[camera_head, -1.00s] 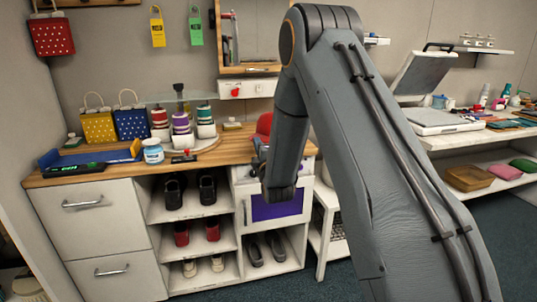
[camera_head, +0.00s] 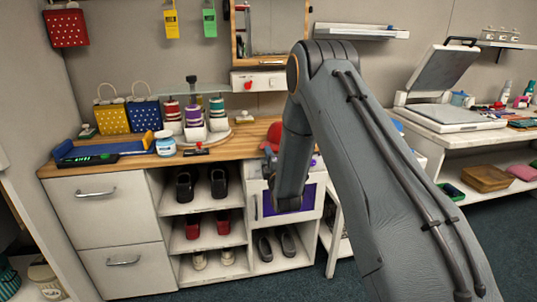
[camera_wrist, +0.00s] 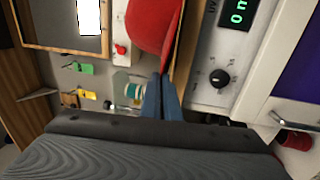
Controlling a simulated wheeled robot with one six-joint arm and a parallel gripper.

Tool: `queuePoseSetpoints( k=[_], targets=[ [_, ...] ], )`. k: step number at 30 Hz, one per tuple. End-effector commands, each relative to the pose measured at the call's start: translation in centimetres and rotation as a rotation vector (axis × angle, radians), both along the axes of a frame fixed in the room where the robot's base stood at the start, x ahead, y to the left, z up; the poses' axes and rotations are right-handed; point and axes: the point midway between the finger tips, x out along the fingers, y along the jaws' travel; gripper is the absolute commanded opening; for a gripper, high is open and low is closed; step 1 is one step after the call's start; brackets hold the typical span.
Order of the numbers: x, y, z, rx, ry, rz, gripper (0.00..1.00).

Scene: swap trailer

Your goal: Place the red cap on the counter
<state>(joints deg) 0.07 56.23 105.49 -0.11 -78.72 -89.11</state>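The red cap (camera_wrist: 152,24) fills the top middle of the wrist view. Its lower edge tapers down to the tips of my gripper (camera_wrist: 163,82), whose two blue-grey fingers are close together and look shut on it. In the head view, the red cap (camera_head: 272,134) shows only partly, at the right end of the wooden counter (camera_head: 243,143), beside my arm. My gripper is hidden there behind my arm. I cannot tell whether the cap touches the counter or hangs above it.
Shoes fill the shelves below. A white unit with a knob (camera_wrist: 220,78) is close to my gripper. A second table (camera_head: 455,137) stands right.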

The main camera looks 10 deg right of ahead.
Motion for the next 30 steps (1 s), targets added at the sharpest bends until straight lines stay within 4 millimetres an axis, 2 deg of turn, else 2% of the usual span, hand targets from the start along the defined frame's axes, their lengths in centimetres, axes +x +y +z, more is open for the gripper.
queuePoseSetpoints(
  k=[13, 17, 28, 30],
  targets=[
    [0.03, -0.05, -0.61, 0.0, -0.002, -0.001, 0.0],
    [0.01, -0.04, -0.52, 0.0, -0.002, 0.0, 0.21],
    [0.0, -0.03, -0.12, 0.0, -0.002, 0.0, 0.21],
    [-0.57, -0.03, -0.26, 0.0, -0.001, 0.0, 0.21]
  ],
)
